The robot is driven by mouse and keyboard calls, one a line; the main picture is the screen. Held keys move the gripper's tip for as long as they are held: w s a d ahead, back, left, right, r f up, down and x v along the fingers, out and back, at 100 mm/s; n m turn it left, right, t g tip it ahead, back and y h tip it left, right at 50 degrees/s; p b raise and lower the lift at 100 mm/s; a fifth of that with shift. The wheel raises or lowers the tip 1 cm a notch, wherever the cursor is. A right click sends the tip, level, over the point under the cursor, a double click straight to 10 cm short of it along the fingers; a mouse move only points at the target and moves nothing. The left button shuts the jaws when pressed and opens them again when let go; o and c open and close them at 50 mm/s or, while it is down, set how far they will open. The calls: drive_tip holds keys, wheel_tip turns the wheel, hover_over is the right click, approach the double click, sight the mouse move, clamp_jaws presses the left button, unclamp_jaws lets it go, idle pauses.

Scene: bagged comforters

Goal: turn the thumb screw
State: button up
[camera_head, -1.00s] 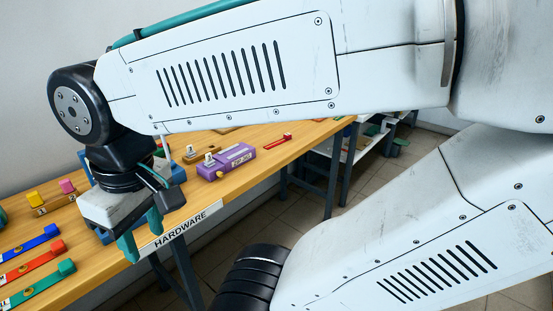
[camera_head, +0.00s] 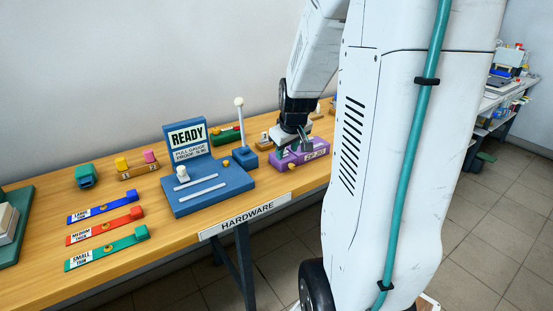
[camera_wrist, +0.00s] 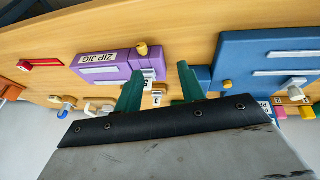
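No part is labelled as a thumb screw. A small brass-coloured knob (camera_head: 290,167) sits at the front left end of the purple ZIP JIG block (camera_head: 316,151). It also shows in the wrist view (camera_wrist: 142,49), at the end of the purple block (camera_wrist: 90,68). Another brass knob (camera_head: 226,162) sits on the blue gauge board (camera_head: 205,200). My gripper (camera_head: 293,146) is over the bench at the ZIP JIG's left end. In the wrist view its two teal fingers (camera_wrist: 160,84) are apart with nothing held between them. The ZIP JIG's brass knob lies beyond the fingertips, apart from them.
Blue, red and green gauge strips (camera_head: 106,234) lie at the front left. A red strip (camera_wrist: 40,64) lies beyond the ZIP JIG. The wall is close behind the bench.

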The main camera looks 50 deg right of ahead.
sight(292, 165)
drive_tip(key=d+f, duration=0.2)
drive_tip(key=f, duration=0.1)
drive_tip(key=w+d+f, duration=0.1)
drive_tip(key=f, duration=0.1)
drive_tip(key=w+d+f, duration=0.1)
drive_tip(key=d+f, duration=0.1)
drive_tip(key=f, duration=0.1)
drive_tip(key=shift+w+d+f, duration=0.15)
drive_tip(key=shift+d+f, duration=0.2)
